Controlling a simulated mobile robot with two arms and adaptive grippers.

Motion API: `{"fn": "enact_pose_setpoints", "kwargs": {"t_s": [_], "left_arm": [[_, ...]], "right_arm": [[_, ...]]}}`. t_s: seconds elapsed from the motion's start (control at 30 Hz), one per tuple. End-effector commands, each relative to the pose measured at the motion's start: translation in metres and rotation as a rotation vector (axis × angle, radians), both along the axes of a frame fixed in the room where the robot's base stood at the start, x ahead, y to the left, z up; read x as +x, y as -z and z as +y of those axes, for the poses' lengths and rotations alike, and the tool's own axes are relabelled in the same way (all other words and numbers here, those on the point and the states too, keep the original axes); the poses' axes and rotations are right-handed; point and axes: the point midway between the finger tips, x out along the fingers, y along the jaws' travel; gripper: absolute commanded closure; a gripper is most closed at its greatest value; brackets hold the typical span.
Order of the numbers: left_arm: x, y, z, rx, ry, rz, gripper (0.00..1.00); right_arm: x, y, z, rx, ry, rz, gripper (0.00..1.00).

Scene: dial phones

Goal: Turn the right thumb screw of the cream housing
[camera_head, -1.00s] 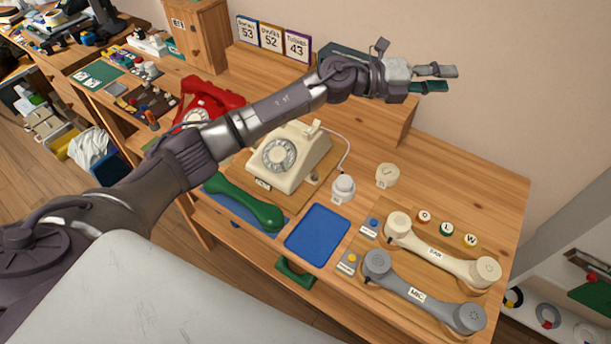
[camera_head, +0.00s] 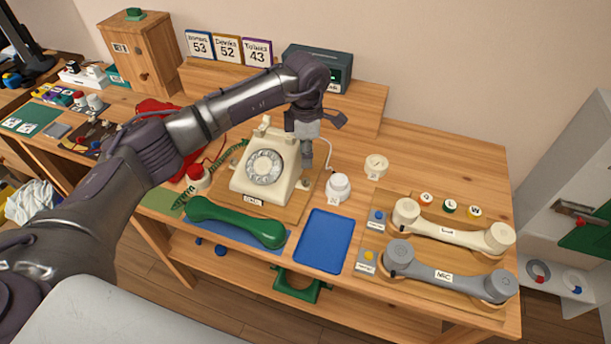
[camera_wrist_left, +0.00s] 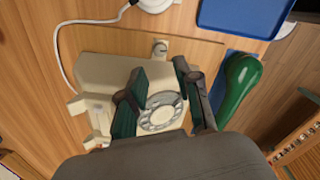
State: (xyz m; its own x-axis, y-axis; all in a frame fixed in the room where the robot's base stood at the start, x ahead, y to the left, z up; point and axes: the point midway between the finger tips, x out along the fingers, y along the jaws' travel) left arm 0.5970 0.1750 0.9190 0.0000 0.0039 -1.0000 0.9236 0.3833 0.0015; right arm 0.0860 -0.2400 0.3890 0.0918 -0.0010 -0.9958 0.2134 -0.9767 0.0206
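The cream housing (camera_head: 262,180), a phone body with a rotary dial, stands on a wooden board on the desk. My left gripper (camera_head: 307,163) points down at the housing's right side, close to it. In the left wrist view the gripper (camera_wrist_left: 160,72) is open, with its two dark green fingers apart and nothing held between them. The housing (camera_wrist_left: 100,72) and its dial lie below the fingers there. A small pale knob (camera_wrist_left: 160,47), perhaps the right thumb screw, shows just beyond the fingertips beside the housing. Whether the fingers touch anything I cannot tell. My right gripper is not in view.
A green handset (camera_head: 236,222) lies in front of the housing, next to a blue tray (camera_head: 325,242). A white round jar (camera_head: 338,188) stands close right of my gripper. Cream (camera_head: 455,233) and grey (camera_head: 450,278) handsets lie farther right. A red phone stands behind my arm.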

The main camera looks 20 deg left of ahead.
Motion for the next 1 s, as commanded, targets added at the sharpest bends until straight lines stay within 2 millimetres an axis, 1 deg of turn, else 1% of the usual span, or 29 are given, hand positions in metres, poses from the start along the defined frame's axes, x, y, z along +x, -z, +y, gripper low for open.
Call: {"fn": "enact_pose_setpoints", "kwargs": {"t_s": [0.03, 0.2, 0.3, 0.4, 0.5, 0.6, 0.87, 1.0], "left_arm": [[-0.002, 0.011, 0.000, 0.000, -0.001, 0.004, 0.67], [-0.001, 0.047, -0.001, -0.001, -0.001, 0.005, 0.67], [-0.001, 0.064, 0.000, -0.001, -0.002, 0.004, 0.67], [-0.001, 0.077, -0.001, -0.002, -0.001, 0.002, 0.67], [0.000, 0.086, 0.000, -0.002, -0.002, 0.000, 0.67], [0.000, 0.090, 0.000, -0.001, -0.002, 0.001, 0.67], [0.000, 0.090, 0.000, -0.002, -0.001, 0.000, 0.67], [0.000, 0.090, 0.000, -0.002, -0.001, 0.000, 0.90]], "right_arm": [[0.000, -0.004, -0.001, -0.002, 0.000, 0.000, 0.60], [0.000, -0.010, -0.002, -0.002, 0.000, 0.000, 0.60], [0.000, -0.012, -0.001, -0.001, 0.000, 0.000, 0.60], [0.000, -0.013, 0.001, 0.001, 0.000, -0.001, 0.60], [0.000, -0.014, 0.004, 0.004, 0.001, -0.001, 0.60], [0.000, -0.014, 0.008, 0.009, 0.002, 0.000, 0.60], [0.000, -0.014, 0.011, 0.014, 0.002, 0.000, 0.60], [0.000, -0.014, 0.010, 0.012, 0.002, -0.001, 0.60]]}}
